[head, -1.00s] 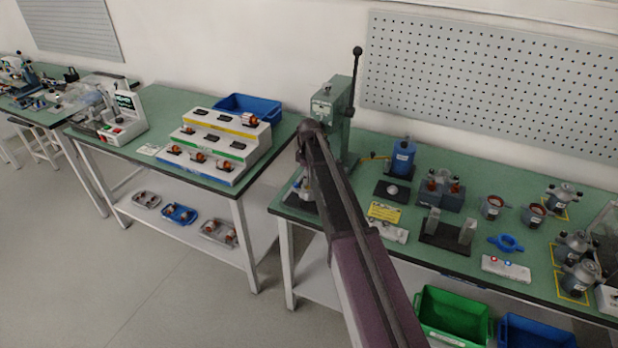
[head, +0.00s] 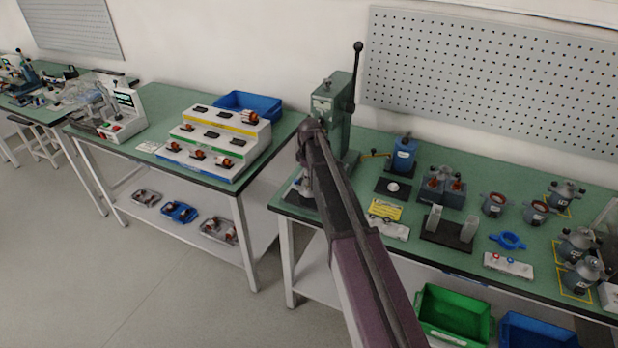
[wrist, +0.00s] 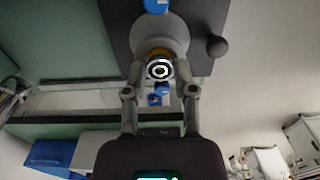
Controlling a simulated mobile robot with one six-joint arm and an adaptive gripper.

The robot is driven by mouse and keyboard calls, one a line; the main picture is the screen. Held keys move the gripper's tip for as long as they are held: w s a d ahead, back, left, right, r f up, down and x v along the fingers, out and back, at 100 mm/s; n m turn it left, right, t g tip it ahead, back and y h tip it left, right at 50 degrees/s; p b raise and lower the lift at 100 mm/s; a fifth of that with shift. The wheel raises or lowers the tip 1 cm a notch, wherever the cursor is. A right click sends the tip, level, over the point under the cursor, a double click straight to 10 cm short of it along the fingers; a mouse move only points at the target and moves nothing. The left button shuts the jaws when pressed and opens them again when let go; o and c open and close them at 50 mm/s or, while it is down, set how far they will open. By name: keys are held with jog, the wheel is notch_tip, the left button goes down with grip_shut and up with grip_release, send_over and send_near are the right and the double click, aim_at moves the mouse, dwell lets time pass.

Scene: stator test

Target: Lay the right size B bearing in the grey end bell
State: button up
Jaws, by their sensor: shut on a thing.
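In the wrist view my gripper (wrist: 161,80) is shut on a small ring-shaped bearing (wrist: 160,70), pale with a dark ring and a dark centre. Its face is toward the camera. Just beyond it is a round grey part (wrist: 172,28) with an orange-brown band; it looks like the grey end bell, but I cannot be sure. I cannot tell whether the bearing touches it. The part is over a dark plate (wrist: 118,28). In the head view my arm hides most of the gripper, beside the green lever press (head: 338,110). The bearing's size mark is not readable.
The right table holds a blue canister (head: 403,155), a yellow card (head: 385,209), a black stand with two pale uprights (head: 448,232) and several motor housings. A stepped rack (head: 215,140) stands on the left table. A gap separates both tables.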

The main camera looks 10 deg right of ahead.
jog(key=shift+f, duration=0.3)
jog(key=o, duration=0.8)
jog(key=shift+r, duration=0.15)
